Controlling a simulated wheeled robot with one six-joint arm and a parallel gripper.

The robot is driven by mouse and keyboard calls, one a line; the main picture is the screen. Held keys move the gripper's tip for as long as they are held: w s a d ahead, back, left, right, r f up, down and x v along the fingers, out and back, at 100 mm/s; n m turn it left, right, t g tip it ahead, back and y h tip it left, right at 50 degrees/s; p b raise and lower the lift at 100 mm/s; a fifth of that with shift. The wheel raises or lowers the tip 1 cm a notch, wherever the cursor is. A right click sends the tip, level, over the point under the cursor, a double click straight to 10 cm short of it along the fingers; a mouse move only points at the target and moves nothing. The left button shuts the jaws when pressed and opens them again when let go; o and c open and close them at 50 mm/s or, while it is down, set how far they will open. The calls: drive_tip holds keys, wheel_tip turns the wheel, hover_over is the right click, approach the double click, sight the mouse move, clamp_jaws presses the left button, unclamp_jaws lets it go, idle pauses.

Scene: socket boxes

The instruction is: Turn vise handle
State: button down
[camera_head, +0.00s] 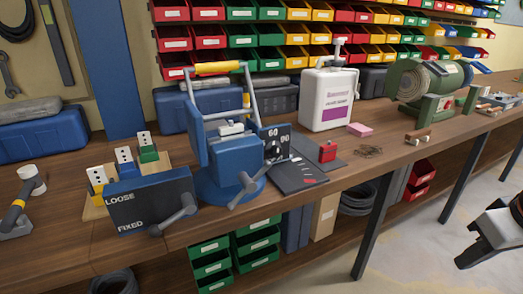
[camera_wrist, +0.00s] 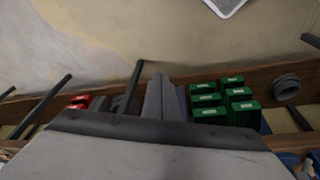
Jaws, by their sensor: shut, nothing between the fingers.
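A blue vise (camera_head: 236,160) stands on the wooden workbench, with a grey handle (camera_head: 246,186) on its front. Left of it, a dark blue block (camera_head: 150,204) labelled LOOSE and FIXED carries another grey handle (camera_head: 178,216) at its lower right. I cannot tell which handle belongs to the task. Part of my arm's end shows at the right edge of the head view, in front of the bench and far from both handles. Neither handle is clearly visible there.
A white bottle (camera_head: 327,98), a green grinder (camera_head: 425,85) and socket blocks (camera_head: 123,161) stand on the workbench (camera_head: 300,205). Green drawers (camera_head: 237,250) sit below; they also show in the wrist view (camera_wrist: 222,98). Bench legs (camera_head: 374,228) border open floor at right.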

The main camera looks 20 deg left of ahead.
drive_tip(key=w+a+r+n+g, duration=0.1)
drive_tip(key=w+a+r+n, duration=0.3)
drive_tip(key=a+r, duration=0.45)
drive_tip(key=w+a+r+n, duration=0.2)
drive_tip(key=a+r+n, duration=0.5)
drive_tip(key=a+r, duration=0.15)
drive_tip(key=s+a+r+n+g, duration=0.1)
drive_tip(key=s+a+r+n, duration=0.25)
drive_tip(key=a, duration=0.45)
drive_tip(key=s+a+r+n, duration=0.3)
drive_tip(key=a+n, duration=0.1)
drive_tip(key=a, duration=0.5)
drive_tip(key=s+a+r+n+g, duration=0.1)
drive_tip(key=s+a+r+n, duration=0.25)
drive_tip(key=a, duration=0.45)
hover_over(263, 169)
drive_tip(key=s, duration=0.2)
wheel_tip(263, 169, down, 12)
drive_tip(key=shift+w+f+h, duration=0.4)
drive_tip(key=shift+w+f, duration=0.25)
drive_tip(key=shift+w, duration=0.05)
drive_tip(key=shift+w+d+f, duration=0.1)
drive_tip(key=shift+w, duration=0.1)
drive_tip(key=shift+w+d+y, duration=0.15)
drive_tip(key=shift+y, duration=0.25)
